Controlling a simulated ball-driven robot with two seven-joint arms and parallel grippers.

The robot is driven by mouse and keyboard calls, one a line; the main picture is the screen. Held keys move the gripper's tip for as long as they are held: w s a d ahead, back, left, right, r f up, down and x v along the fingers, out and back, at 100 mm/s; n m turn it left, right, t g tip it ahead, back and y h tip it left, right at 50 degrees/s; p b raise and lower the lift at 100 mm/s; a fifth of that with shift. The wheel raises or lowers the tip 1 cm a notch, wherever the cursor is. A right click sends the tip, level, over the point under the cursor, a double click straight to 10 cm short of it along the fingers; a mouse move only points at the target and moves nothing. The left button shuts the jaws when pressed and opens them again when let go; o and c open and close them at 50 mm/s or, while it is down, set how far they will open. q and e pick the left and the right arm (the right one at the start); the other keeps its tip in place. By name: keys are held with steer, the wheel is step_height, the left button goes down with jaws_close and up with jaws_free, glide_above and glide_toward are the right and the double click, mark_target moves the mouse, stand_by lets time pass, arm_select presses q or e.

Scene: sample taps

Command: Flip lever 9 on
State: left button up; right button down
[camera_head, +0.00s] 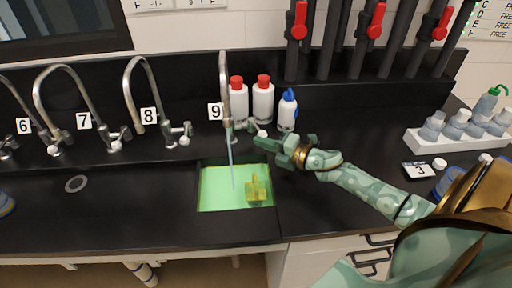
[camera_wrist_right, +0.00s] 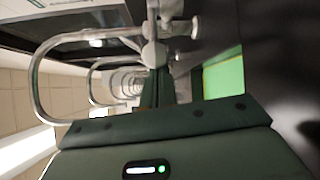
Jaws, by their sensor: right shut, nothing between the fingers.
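Tap 9 (camera_head: 224,88) stands behind the sink, beside the white label "9" (camera_head: 215,112). Its lever ends in a white knob (camera_head: 262,133) on the right side of the tap. A pale blue stream of water (camera_head: 231,165) runs from the spout into the green-lit sink (camera_head: 213,190). My right gripper (camera_head: 262,143) is shut and empty, its tip just in front of and below the knob. In the right wrist view the shut fingers (camera_wrist_right: 158,88) point at a white knob (camera_wrist_right: 155,53); whether they touch it I cannot tell. My left gripper is not in view.
Taps 8 (camera_head: 148,113), 7 (camera_head: 84,121) and 6 (camera_head: 23,126) stand to the left. Red-capped bottles (camera_head: 263,103) and a blue-capped bottle (camera_head: 287,115) stand close behind the gripper. A yellow object (camera_head: 257,190) lies in the sink. A white bottle rack (camera_head: 430,145) stands right.

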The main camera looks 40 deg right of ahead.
steer(key=shift+d+f+n+g+y+b, duration=0.2)
steer(key=shift+d+n+g+y+b, duration=0.1)
steer(key=shift+d+n+y+b, duration=0.2)
steer(key=shift+d+f+n+g+y+b, duration=0.15)
steer(key=shift+d+n+g+y+b, duration=0.2)
steer(key=shift+y, duration=0.25)
steer(key=shift+s+d, duration=0.1)
steer(key=shift+d, duration=0.25)
steer(key=shift+d+r+b, duration=0.25)
steer(key=shift+d+b, duration=0.1)
steer(key=shift+d, duration=0.5)
steer(key=shift+d+r, duration=0.1)
steer(key=shift+d, duration=0.05)
steer(key=shift+d+r, duration=0.1)
steer(key=shift+d, duration=0.05)
steer(key=shift+d, duration=0.1)
